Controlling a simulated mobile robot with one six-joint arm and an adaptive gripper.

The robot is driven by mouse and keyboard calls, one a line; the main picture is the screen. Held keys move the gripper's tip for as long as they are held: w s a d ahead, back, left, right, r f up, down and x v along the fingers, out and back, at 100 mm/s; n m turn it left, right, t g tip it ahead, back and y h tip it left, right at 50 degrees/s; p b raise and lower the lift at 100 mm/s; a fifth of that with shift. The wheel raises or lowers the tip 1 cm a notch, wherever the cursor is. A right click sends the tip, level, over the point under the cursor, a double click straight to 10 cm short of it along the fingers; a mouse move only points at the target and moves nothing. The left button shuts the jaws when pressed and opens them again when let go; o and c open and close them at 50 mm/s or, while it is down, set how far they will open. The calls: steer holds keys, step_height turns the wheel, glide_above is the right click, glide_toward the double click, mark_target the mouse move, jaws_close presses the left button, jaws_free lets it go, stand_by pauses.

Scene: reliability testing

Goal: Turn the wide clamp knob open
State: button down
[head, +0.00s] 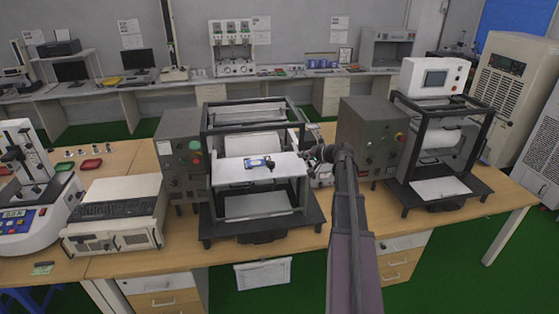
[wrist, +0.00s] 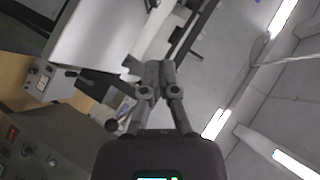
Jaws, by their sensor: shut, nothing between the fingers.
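The black-framed test machine (head: 206,137) stands on the bench in the middle of the head view. A white plate (head: 232,176) spans its front, with a small blue-and-white device (head: 258,163) on it. My gripper (head: 312,156) is at the right side of this machine, beside the plate's right end. In the wrist view my gripper (wrist: 158,68) has its fingers drawn together, shut and empty, and tilted across the machine. I cannot pick out the wide clamp knob for certain; my gripper and arm cover that side of the machine. I cannot tell whether the fingertips touch anything.
A grey control box (head: 182,160) with a green button stands left of the machine. Another control box (head: 368,139) with a red button stands close to the right of my arm. A second framed machine (head: 442,188) is farther right. Bare bench (head: 512,200) shows at the right end.

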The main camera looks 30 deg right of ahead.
steer(key=shift+w+f, duration=0.1)
steer(key=b, duration=0.4)
glide_above(276, 168)
steer(key=s+d, duration=0.1)
steer(key=d, duration=0.2)
step_height(276, 168, down, 4)
steer(key=shift+s+d+r, duration=0.1)
steer(key=shift+s+d, duration=0.05)
steer(key=shift+w+a+f+b, duration=0.4)
steer(key=shift+a+f+b, duration=0.2)
steer(key=shift+a, duration=0.2)
steer(key=shift+w+a+f+b, duration=0.15)
steer(key=shift+a+f+b, duration=0.15)
steer(key=shift+a, duration=0.2)
steer(key=shift+w+a+f+b, duration=0.15)
steer(key=shift+a+f, duration=0.1)
steer(key=shift+a, duration=0.2)
steer(key=shift+a, duration=0.1)
steer(key=shift+w+a, duration=0.1)
steer(key=shift+n, duration=0.3)
